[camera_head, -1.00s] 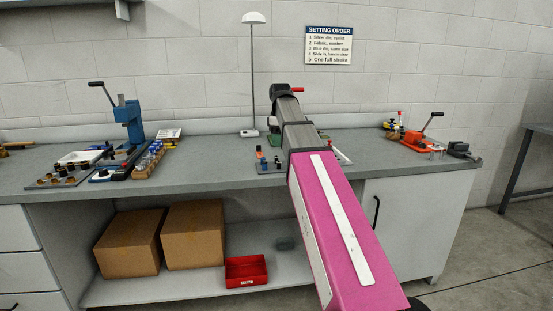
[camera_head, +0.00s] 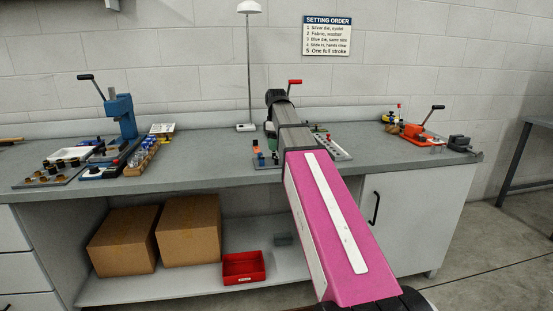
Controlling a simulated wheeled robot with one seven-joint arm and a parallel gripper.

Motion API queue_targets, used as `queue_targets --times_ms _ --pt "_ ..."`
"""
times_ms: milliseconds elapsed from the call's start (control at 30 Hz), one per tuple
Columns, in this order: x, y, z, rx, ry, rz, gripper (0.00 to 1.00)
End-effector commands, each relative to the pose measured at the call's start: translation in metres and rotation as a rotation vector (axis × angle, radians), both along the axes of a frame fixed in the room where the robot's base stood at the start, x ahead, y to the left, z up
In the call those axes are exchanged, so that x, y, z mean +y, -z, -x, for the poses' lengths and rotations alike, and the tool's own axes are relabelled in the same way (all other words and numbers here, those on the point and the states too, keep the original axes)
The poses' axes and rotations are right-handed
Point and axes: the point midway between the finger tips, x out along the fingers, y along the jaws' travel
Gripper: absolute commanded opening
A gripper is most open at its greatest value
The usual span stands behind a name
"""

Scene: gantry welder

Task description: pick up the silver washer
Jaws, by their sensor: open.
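I cannot make out a silver washer; small parts on the workbench (camera_head: 215,174) are too small to tell apart. My pink and grey arm reaches over the middle of the bench. Its dark far end stands in front of a press with a red handle (camera_head: 294,82), which is mostly hidden. My gripper is hidden behind my own arm. A flat tray (camera_head: 343,155) with small pieces shows partly to the right of the arm. A tray with brown round pieces (camera_head: 50,179) lies at the bench's left end.
A blue hand press (camera_head: 122,116) stands at left beside a wooden holder (camera_head: 141,160) with small parts. A lamp (camera_head: 249,70) stands at the back. An orange press (camera_head: 413,132) and a dark vise (camera_head: 459,142) are at right. Cardboard boxes (camera_head: 188,231) and a red bin (camera_head: 244,268) sit below.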

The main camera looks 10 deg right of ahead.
Motion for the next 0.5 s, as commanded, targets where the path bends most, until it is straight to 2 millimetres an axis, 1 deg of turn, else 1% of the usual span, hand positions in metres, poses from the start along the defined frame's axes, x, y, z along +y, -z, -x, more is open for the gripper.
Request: queue_targets --times_ms 33,233,333,500 --pt "-0.001 0.007 0.001 0.002 0.0 0.0 0.56" --pt "-0.001 0.033 0.001 0.002 0.0 0.0 0.56" --pt "-0.001 0.04 0.0 0.0 0.0 0.0 0.56" --pt "-0.001 0.041 0.0 -0.001 0.0 0.001 0.56"
